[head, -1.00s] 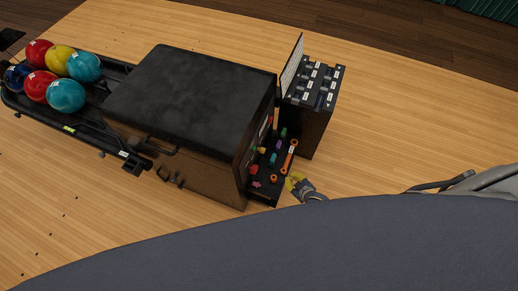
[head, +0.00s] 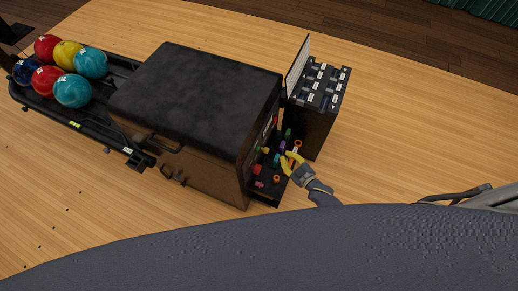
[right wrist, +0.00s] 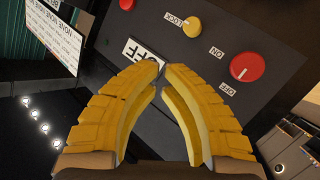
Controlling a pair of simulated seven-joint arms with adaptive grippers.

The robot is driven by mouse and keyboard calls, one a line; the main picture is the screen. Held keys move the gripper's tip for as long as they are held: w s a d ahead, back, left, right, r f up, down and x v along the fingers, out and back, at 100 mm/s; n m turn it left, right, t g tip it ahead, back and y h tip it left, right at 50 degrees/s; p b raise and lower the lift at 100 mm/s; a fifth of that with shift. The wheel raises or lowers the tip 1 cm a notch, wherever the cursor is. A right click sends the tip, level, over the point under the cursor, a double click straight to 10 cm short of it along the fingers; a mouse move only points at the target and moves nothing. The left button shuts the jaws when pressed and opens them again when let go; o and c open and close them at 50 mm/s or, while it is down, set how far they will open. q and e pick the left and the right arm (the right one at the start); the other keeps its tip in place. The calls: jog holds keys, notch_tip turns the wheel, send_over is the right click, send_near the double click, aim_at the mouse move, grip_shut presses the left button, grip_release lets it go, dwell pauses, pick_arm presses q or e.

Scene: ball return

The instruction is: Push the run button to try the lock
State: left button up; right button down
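The ball return's dark cabinet (head: 195,95) stands mid-picture in the head view. Its control panel (right wrist: 200,60) fills much of the right wrist view. On it are a red knob (right wrist: 247,67) between "ON" and "OFF", a yellow knob (right wrist: 192,27) by "LOCK", and part of another red control (right wrist: 126,4) at the top edge. I cannot make out which control is the run button. My right gripper (right wrist: 163,72) has its yellow fingertips together, empty, in front of a white "OFF" label (right wrist: 143,54). In the head view, my right gripper (head: 287,158) is over the parts shelf. My left gripper is not in view.
A black shelf (head: 263,197) with several small coloured parts juts out below the panel. A dark box with labelled slots (head: 321,86) and an upright white board (head: 297,67) stand beside it. Several bowling balls (head: 73,91) lie on the rack at left.

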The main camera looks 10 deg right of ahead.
aim_at(259, 144)
jog(key=shift+a, duration=0.1)
jog(key=w+a, duration=0.4)
jog(key=a, duration=0.3)
jog(key=shift+w, duration=0.4)
jog(key=c, duration=2.1)
grip_release()
jog(key=shift+w+a, duration=0.1)
jog(key=shift+a, duration=0.15)
grip_shut()
jog(key=shift+w+a, duration=0.15)
jog(key=shift+w+a, duration=0.4)
jog(key=shift+a, duration=0.25)
jog(key=shift+s+d, duration=0.1)
jog(key=shift+d, duration=0.05)
jog(key=shift+s+d, duration=0.55)
jog(key=shift+d, duration=0.25)
jog(key=shift+d, duration=0.1)
